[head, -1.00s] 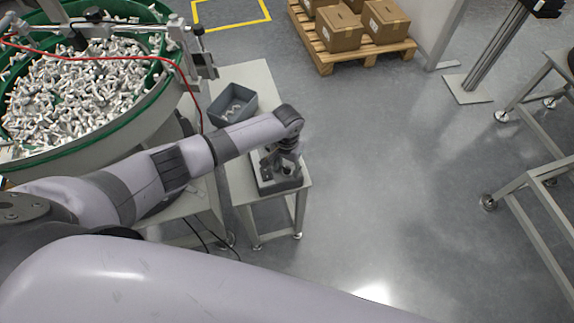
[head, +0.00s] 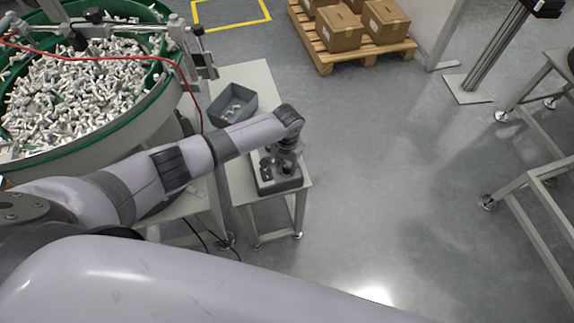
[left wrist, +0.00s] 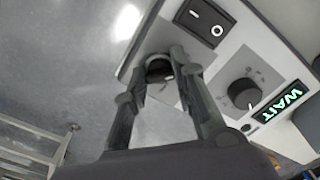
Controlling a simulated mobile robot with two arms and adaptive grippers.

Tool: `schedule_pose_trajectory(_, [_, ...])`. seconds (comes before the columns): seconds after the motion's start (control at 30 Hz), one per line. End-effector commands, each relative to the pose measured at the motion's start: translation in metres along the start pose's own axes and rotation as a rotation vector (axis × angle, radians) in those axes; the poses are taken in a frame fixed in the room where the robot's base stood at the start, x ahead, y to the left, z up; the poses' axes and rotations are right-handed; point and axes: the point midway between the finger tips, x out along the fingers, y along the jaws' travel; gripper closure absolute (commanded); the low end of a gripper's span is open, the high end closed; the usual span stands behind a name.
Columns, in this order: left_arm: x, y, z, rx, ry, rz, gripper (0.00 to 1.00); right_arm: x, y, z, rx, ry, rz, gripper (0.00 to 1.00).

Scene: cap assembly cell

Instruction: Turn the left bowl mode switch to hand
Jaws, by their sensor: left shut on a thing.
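The control box (head: 293,185) stands on a small light table below my left gripper (head: 281,167). In the left wrist view its pale panel (left wrist: 222,62) carries a dark round knob (left wrist: 158,66) near one corner, between the fingertips of my left gripper (left wrist: 164,74). The fingers are closed on this knob and hide part of it. A second black knob (left wrist: 242,93) with a white pointer mark sits apart from the fingers. The labels are too small to read. My right gripper is out of view.
A black rocker switch (left wrist: 206,19) and a lit display (left wrist: 284,101) reading WAIT share the panel. A grey bin (head: 234,104) stands behind the box, and a bowl feeder full of white parts (head: 85,90) at left.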

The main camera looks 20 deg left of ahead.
Motion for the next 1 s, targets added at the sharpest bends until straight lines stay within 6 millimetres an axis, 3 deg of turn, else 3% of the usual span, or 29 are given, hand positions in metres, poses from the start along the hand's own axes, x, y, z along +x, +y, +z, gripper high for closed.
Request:
schedule_pose_trajectory(0.37, [-0.0010,0.0005,-0.0003,0.161,0.000,0.001,1.00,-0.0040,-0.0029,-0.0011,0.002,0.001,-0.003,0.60])
schedule_pose_trajectory(1.0, [-0.0006,0.0002,-0.0008,0.757,0.002,0.000,1.00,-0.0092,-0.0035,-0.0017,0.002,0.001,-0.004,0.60])
